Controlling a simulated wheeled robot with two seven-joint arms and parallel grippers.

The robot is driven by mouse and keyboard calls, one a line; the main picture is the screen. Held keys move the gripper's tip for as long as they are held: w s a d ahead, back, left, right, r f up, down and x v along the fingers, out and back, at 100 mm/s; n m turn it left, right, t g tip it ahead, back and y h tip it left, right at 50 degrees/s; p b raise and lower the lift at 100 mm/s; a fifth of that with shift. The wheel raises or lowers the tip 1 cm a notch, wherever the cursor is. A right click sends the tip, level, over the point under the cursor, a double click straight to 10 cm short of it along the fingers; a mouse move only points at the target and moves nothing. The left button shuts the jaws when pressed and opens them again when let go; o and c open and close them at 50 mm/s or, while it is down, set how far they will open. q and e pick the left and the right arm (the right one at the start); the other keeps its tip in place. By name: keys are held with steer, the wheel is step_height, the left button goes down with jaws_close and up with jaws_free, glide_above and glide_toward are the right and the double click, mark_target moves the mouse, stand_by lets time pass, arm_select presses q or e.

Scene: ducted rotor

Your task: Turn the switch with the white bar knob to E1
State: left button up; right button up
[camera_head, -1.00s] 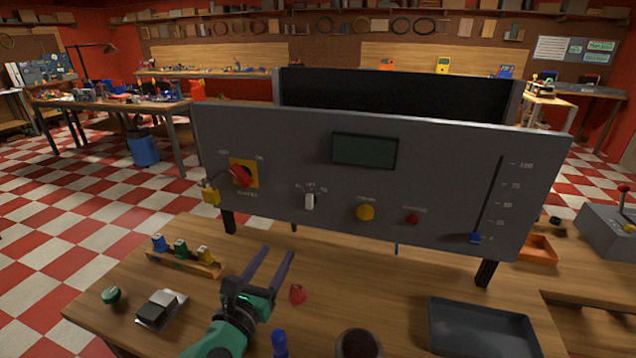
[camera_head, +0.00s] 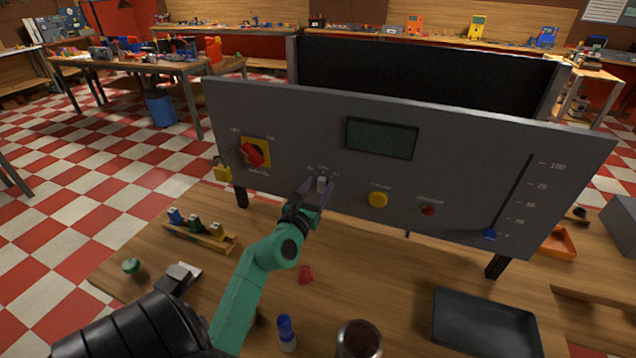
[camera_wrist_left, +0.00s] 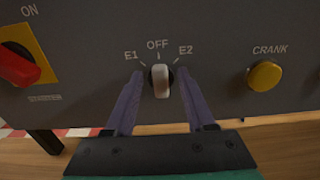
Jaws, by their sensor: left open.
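The switch with the white bar knob (camera_head: 321,184) is on the grey panel (camera_head: 300,125), left of its middle. In the left wrist view the white bar knob (camera_wrist_left: 160,81) stands upright, in line with the OFF mark; E1 is at its upper left and E2 at its upper right. My left gripper (camera_head: 318,188) is open, with one finger on each side of the knob. In the wrist view the fingertips of the left gripper (camera_wrist_left: 160,80) show small gaps to the bar, and I cannot tell whether either touches it. My right gripper is not in view.
A red rotary switch (camera_head: 252,154) with a padlock (camera_head: 222,170) is left on the panel. A yellow CRANK knob (camera_head: 378,199), red button (camera_head: 428,210) and slider with a blue knob (camera_head: 490,234) are to the right. A black tray (camera_head: 485,325) and blue-capped bottle (camera_head: 286,330) stand on the table.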

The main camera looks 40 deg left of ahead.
arm_select(q)
steer(key=shift+w, duration=0.1)
jaws_close()
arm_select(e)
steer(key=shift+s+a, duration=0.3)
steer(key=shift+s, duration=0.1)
arm_select(q)
steer(key=shift+a+n, duration=0.1)
steer(key=shift+n, duration=0.4)
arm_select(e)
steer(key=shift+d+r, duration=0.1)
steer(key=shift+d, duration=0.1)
arm_select(q)
steer(key=shift+n, duration=0.3)
steer(key=n+p, duration=0.1)
steer(key=n, duration=0.2)
steer(key=shift+a, duration=0.15)
steer(key=shift+a+f+n+p, duration=0.1)
steer(key=shift+n+p, duration=0.1)
steer(key=shift+n, duration=0.9)
steer(key=shift+a+f+n+p, duration=0.1)
steer(key=shift+n+p, duration=0.1)
steer(key=shift+n, duration=0.9)
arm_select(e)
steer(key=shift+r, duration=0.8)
